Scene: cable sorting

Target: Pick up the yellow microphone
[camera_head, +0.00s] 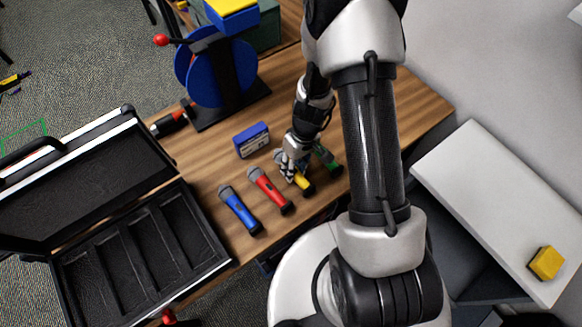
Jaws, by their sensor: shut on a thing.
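The yellow microphone (304,184) lies on the wooden table, between a red microphone (268,190) on its left and a green microphone (327,159) on its right. My gripper (289,168) comes down over it from above and is shut on it near its head end. The fingers and wrist hide part of the yellow microphone. Whether it is lifted off the table at all cannot be told.
A blue microphone (239,209) lies left of the red one. A small blue box (251,140) sits behind. An open black case (215,262) with empty slots stands at left. A blue reel (232,75) stands at the back. A white surface (480,170) with a yellow block (546,263) is at right.

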